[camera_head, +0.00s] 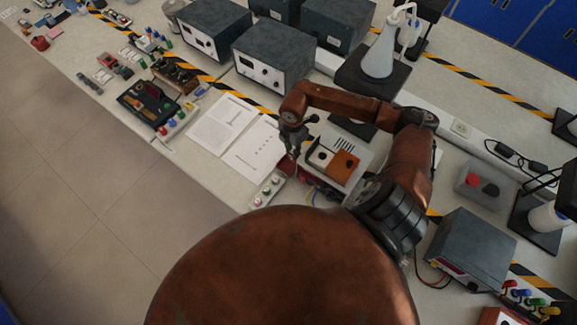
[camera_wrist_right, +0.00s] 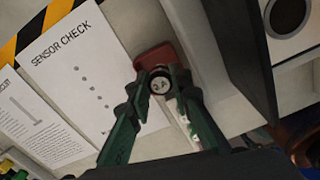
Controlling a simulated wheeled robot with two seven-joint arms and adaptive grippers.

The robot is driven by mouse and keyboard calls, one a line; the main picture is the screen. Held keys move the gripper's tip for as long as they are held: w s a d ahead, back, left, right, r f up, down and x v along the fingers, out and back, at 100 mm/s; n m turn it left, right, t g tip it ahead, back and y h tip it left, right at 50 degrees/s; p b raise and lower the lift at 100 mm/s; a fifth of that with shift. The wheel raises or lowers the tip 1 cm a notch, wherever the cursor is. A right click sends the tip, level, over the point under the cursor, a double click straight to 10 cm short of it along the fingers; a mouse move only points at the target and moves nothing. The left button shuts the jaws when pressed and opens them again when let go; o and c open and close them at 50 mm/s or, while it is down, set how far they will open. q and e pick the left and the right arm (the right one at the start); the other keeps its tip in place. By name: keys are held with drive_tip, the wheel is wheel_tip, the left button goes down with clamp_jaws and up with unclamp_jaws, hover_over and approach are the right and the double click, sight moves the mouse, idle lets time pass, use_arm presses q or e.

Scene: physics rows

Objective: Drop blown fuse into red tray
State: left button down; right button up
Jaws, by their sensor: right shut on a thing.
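My right gripper (camera_head: 294,154) is over the bench in the head view, between the printed sheets and a grey device. In the right wrist view its dark green fingers (camera_wrist_right: 157,92) are shut on a small round-ended fuse (camera_wrist_right: 160,85) with a dark rim and a pale marked face. The red tray (camera_wrist_right: 155,55) shows just beyond the fuse in that view, partly hidden by the fuse and fingers. In the head view a small red patch (camera_head: 287,166) shows by the gripper tip. I cannot tell the height of the fuse over the tray. My left gripper is not in view.
A "SENSOR CHECK" sheet (camera_wrist_right: 75,75) lies beside the tray. A grey device with an orange block (camera_head: 344,167) stands right of the gripper. A strip with coloured buttons (camera_head: 266,189) lies near the front edge. Grey instrument boxes (camera_head: 273,62) stand behind.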

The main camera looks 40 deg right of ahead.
wheel_tip(320, 180, down, 6)
drive_tip(key=b, duration=0.3)
drive_tip(key=shift+r+b, duration=0.15)
drive_tip(key=shift+b, duration=0.25)
drive_tip(key=shift+r, duration=0.1)
drive_tip(key=o, duration=1.1)
drive_tip(key=shift+c, duration=0.2)
wheel_tip(320, 180, up, 12)
drive_tip(key=shift+w, duration=0.1)
